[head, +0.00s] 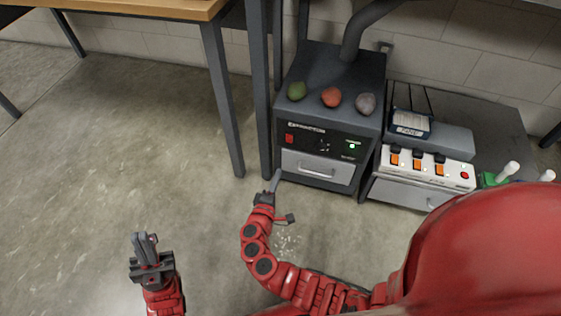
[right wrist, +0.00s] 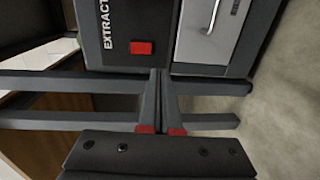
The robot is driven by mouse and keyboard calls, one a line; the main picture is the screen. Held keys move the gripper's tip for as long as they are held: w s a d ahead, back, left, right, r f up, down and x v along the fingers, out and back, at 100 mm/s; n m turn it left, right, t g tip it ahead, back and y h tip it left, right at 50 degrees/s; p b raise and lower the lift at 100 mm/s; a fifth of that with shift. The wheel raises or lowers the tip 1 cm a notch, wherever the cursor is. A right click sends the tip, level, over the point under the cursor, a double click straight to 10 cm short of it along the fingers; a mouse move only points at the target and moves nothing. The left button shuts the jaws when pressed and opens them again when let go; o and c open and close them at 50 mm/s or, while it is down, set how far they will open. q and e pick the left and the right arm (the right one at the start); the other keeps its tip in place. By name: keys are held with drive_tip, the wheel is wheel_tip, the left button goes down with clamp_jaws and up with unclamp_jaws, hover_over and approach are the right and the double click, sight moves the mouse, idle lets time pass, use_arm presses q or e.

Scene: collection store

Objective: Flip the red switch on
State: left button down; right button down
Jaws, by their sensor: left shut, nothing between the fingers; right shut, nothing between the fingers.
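The red switch (head: 289,139) is a small red rectangle at the left of the black front panel of the dark extractor box (head: 315,138). In the right wrist view the red switch (right wrist: 141,48) shows close up, under the turned "EXTRACT" lettering. Which way it is set I cannot tell. My right gripper (head: 276,176) is shut and empty, its tip at the lower left of the extractor front, below the switch. In the right wrist view its shut fingers (right wrist: 160,78) point towards the panel; contact is not clear. My left gripper (head: 145,240) is shut and empty over the floor.
A green light (head: 352,146) glows on the panel, above a silver drawer (head: 317,168). Three rocks (head: 331,97) lie on top of the extractor. A white unit with orange switches (head: 418,166) stands to its right. Table legs (head: 222,100) stand close on its left. Open floor lies in front.

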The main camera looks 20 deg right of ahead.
drive_tip(key=shift+f+v, duration=0.15)
drive_tip(key=shift+v, duration=0.5)
drive_tip(key=shift+f+v, duration=0.15)
drive_tip(key=shift+v, duration=0.55)
